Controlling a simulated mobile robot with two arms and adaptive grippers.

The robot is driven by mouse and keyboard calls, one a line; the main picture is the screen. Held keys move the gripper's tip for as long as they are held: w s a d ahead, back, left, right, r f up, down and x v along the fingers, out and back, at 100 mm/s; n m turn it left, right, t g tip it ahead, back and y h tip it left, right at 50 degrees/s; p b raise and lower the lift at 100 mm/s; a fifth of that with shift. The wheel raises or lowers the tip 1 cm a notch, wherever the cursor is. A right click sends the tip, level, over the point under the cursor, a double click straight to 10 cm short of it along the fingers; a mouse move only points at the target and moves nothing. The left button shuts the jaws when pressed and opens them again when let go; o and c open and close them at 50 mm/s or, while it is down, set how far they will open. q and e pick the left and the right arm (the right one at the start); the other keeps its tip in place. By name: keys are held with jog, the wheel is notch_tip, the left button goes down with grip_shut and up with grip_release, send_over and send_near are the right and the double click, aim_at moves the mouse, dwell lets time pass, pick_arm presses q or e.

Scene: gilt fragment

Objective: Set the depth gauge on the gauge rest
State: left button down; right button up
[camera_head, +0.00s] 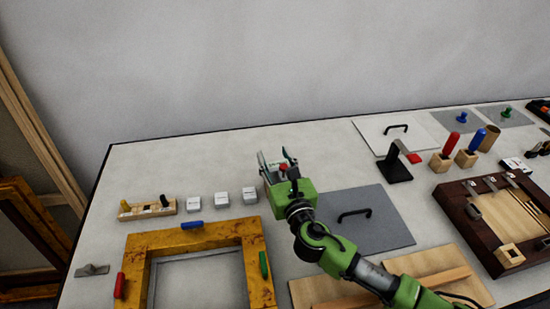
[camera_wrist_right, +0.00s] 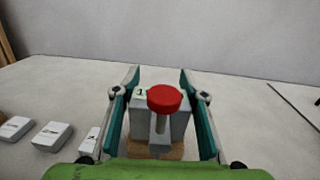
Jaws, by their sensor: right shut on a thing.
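My right gripper (camera_head: 276,163) is over the back middle of the table. In the right wrist view its two teal fingers (camera_wrist_right: 159,84) stand on either side of a grey block with a red round knob on a pin, which looks like the depth gauge (camera_wrist_right: 180,122). They are shut on it, and it looks upright. The red knob shows small between the fingers in the head view (camera_head: 283,167). A tan wooden piece, perhaps the gauge rest (camera_wrist_right: 150,154), shows below the block. I cannot tell whether the two touch. My left gripper is not in view.
Several white labelled blocks (camera_head: 222,199) and a wooden holder (camera_head: 148,208) stand left of the gripper. A yellow frame (camera_head: 135,256) lies in front. A grey panel with a black handle (camera_head: 385,236) lies right, near a black stand (camera_head: 394,171) and dark frame (camera_head: 456,205).

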aim_at(280, 173)
jog(key=shift+f, duration=0.3)
jog(key=o, duration=1.2)
jog(key=shift+o, duration=0.2)
jog(key=shift+s, duration=0.1)
jog(key=shift+p+v, duration=0.45)
jog(key=shift+v, duration=1.05)
jog(key=shift+p+v, duration=0.6)
jog(key=shift+v, duration=2.35)
